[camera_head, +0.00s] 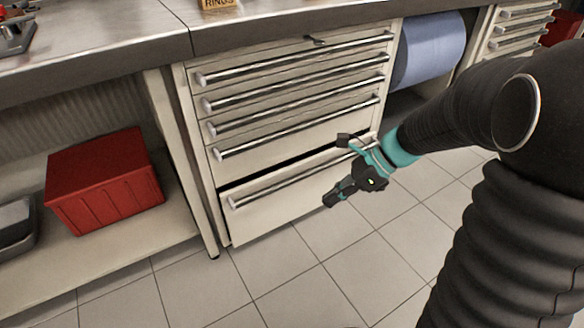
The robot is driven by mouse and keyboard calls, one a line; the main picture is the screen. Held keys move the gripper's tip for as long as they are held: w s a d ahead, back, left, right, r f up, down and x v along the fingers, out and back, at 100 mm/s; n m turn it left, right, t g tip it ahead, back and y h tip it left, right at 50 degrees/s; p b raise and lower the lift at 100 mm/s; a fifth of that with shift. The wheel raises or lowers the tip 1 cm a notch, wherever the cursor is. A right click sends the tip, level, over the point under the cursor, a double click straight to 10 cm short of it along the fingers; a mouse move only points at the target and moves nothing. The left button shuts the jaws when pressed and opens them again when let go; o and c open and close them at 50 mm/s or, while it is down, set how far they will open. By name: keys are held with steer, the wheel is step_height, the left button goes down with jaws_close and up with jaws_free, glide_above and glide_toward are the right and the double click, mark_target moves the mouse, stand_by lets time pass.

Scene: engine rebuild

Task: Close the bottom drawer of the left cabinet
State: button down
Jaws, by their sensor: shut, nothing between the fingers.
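The bottom drawer (272,212) of the white cabinet (184,100) is partly open. Its front stands out from the drawers above, and a dark gap shows along its top edge. A long silver bar handle (270,190) runs across the drawer front. My gripper (331,199) is shut and empty, in front of the right half of the drawer front, pointing left and down. My gripper and wrist hide the right part of the drawer and its handle. I cannot tell whether the fingertips touch the drawer.
The upper drawers (290,90) look closed. A red bin (105,180) sits on a low shelf at left. A blue roll (430,48) hangs right of the cabinet, and another drawer cabinet (515,30) stands farther right. The tiled floor (290,265) before the drawer is clear.

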steer(key=w+f+m+y, duration=0.5)
steer(key=w+f+m, duration=0.4)
steer(key=m, duration=0.2)
steer(key=m+t+y, duration=0.3)
steer(key=m+t, duration=0.1)
steer(key=m, duration=0.6)
glide_toward(279, 189)
steer(key=a, duration=0.5)
steer(key=shift+w+a+f, duration=0.15)
steer(key=shift+w+a, duration=0.3)
steer(key=shift+a, duration=0.1)
